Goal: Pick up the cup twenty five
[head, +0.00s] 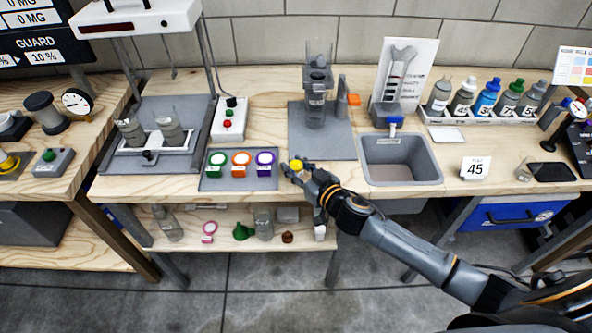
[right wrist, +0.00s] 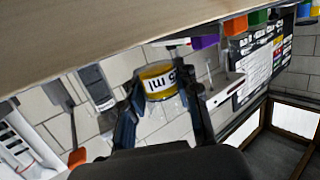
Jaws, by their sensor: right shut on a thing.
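The cup (right wrist: 163,84) has a yellow band and a white label, upside down in the right wrist view. The label shows "ml" and digits partly covered by a finger, which fit 25. In the head view only its yellow part (head: 296,165) shows clearly. My right gripper (head: 299,171) is shut on it, with one finger (right wrist: 128,110) on each side. It is at the front edge of the bench, just right of the grey tray (head: 238,186). Whether the cup touches the bench is hard to tell. My left gripper is not in view.
Green (head: 217,158), orange (head: 241,159) and purple (head: 265,158) ringed cups stand in the tray. A clear cylinder apparatus (head: 317,95) stands behind. A sink (head: 402,163) lies to the right. A lower shelf (head: 200,237) with small items is beneath.

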